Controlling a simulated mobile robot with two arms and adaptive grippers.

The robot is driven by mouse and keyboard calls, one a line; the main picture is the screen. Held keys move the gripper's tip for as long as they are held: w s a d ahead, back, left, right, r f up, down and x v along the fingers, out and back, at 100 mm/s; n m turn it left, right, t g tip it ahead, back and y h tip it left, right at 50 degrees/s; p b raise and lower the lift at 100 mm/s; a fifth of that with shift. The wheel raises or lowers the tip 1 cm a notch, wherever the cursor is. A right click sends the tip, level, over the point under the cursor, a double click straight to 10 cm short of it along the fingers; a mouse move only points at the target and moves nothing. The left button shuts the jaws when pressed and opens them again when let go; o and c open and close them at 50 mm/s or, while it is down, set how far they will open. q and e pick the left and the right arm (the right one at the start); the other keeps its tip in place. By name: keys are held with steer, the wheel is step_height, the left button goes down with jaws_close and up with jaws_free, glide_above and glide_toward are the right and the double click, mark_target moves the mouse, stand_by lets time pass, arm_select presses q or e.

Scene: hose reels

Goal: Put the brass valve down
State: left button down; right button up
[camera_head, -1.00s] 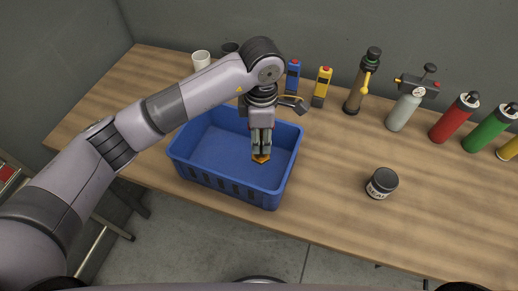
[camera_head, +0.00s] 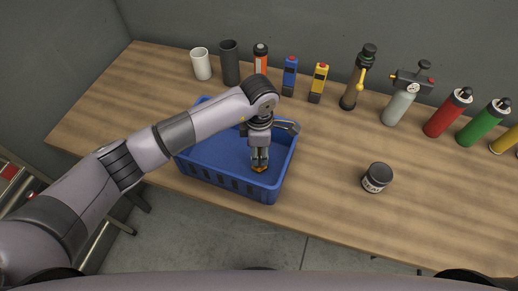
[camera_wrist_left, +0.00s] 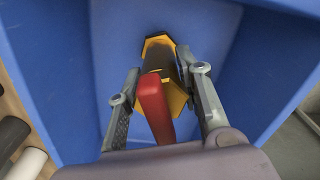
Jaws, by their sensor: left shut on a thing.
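The brass valve (camera_wrist_left: 176,104) has a yellow hexagonal body with a dark middle and a red lever (camera_wrist_left: 154,105) in the left wrist view. In the head view only a small yellow-orange part of the valve (camera_head: 260,169) shows under my left gripper (camera_head: 259,163). My left gripper, also in the left wrist view (camera_wrist_left: 162,82), is shut on the valve. It points down inside the blue crate (camera_head: 222,184), towards the front right of it. I cannot tell whether the valve touches the crate floor. My right gripper is not in view.
The crate's walls stand close around my left gripper. Behind it are a white cup (camera_head: 201,64), a dark cylinder (camera_head: 230,63) and blue (camera_head: 290,77) and yellow (camera_head: 319,83) devices. A dark jar (camera_head: 376,178) stands to the right on the wooden table (camera_head: 330,200).

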arm_select(q)
steer(key=c, duration=1.1)
jaws_free()
steer(key=shift+r, duration=0.25)
step_height(320, 180, up, 10)
steer(key=b, duration=0.4)
steer(key=shift+r, duration=0.85)
